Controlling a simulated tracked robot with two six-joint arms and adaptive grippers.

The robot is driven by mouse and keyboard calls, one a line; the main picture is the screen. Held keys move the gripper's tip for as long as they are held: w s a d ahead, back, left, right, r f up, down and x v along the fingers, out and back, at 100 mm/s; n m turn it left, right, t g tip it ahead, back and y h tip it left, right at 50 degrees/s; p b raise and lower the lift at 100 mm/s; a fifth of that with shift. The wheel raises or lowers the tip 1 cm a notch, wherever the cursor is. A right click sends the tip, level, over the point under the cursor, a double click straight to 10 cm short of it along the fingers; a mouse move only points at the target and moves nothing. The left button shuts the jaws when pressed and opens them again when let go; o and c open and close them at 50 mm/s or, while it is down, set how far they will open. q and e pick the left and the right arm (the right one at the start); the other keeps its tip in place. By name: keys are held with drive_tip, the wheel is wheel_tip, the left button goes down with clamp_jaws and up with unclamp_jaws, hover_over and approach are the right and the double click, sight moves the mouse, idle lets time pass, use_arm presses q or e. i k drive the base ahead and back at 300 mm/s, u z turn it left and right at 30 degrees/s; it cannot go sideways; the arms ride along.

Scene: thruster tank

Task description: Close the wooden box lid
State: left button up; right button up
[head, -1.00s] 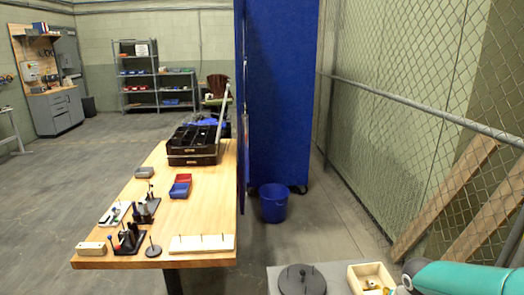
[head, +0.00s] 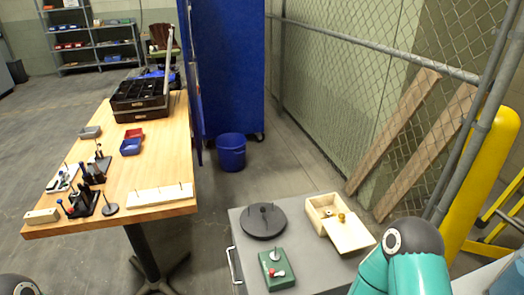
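The wooden box (head: 313,206) stands on the grey cabinet top at the lower right, its inside partly exposed. Its pale wooden lid (head: 352,237) is at the near right side of the box, leaving the far left part open. A gold knob (head: 342,217) shows at the lid's far edge. A small dark item (head: 327,212) shows inside the box. I cannot tell how the lid is joined to the box. My teal right arm comes in at the bottom right, close to the lid in the picture. Neither gripper shows in this view.
A dark round disc (head: 263,221) and a green block with a red-knobbed lever (head: 277,269) stand left of the box on the grey cabinet (head: 240,245). A wooden workbench (head: 160,165) with parts is at left. A blue bucket (head: 231,152) and yellow post (head: 480,180) stand beyond.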

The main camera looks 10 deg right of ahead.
sight(347, 231)
drive_tip(key=u, duration=0.2)
drive_tip(key=k, duration=0.85)
drive_tip(key=z, duration=0.25)
drive_tip(key=i, duration=0.5)
drive_tip(key=u, duration=0.05)
